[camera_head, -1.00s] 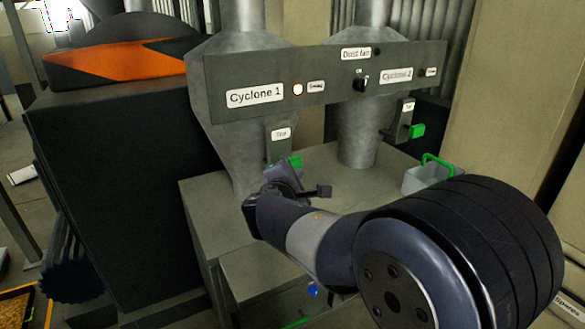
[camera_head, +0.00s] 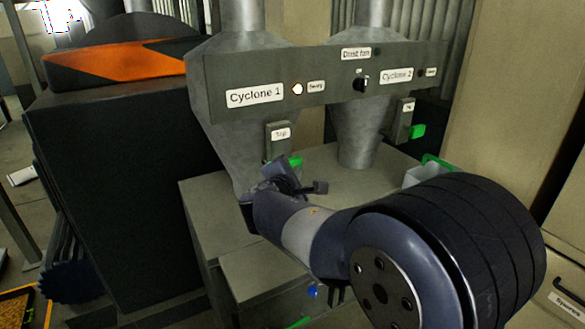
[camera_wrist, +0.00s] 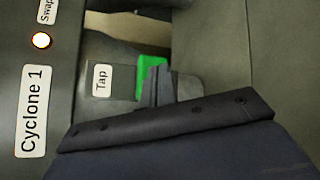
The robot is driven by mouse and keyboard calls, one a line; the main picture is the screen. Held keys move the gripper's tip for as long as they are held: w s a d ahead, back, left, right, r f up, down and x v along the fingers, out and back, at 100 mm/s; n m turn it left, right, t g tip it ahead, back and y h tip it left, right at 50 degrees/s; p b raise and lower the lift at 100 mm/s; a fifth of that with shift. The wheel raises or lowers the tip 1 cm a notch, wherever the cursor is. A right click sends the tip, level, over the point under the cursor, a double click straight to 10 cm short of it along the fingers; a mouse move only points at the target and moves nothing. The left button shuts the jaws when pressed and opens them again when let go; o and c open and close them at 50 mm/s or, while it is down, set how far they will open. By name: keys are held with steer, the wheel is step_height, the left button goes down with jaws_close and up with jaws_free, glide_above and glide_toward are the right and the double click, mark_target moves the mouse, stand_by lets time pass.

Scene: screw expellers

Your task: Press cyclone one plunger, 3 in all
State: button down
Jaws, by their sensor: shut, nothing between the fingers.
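The cyclone 1 body (camera_head: 228,150) is a grey metal cone under a panel with a "Cyclone 1" label (camera_head: 255,95). A lamp (camera_head: 297,89) beside that label is lit, with a "Swap" label next to it. A grey "Tap" box (camera_head: 278,142) hangs below the panel, with the green plunger (camera_head: 296,161) at its lower right, partly hidden by my arm. In the wrist view the plunger (camera_wrist: 150,64) shows just beyond my gripper (camera_wrist: 158,84). My gripper is shut and empty, its tips overlapping the plunger's edge; I cannot tell whether they touch.
Cyclone 2's cone (camera_head: 358,135) stands to the right, with its own tap box and green plunger (camera_head: 417,131). A clear green-handled container (camera_head: 425,172) sits on the grey bench (camera_head: 215,205). A large dark machine (camera_head: 125,180) fills the left.

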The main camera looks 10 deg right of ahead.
steer(key=shift+w+a, duration=0.3)
steer(key=shift+w, duration=0.6)
stand_by(0.8)
steer(key=shift+s, duration=0.15)
steer(key=shift+s+d+b, duration=0.25)
steer(key=shift+s+b, duration=0.15)
steer(key=shift+s, duration=0.3)
steer(key=shift+s+d+b, duration=0.25)
steer(key=shift+s+b, duration=0.15)
steer(key=shift+s, duration=0.25)
steer(key=s, duration=0.1)
steer(key=s+d+b, duration=0.1)
steer(key=s, duration=0.2)
steer(key=shift+s+d, duration=0.25)
steer(key=shift+s, duration=0.1)
steer(key=shift+s+r, duration=0.1)
stand_by(2.0)
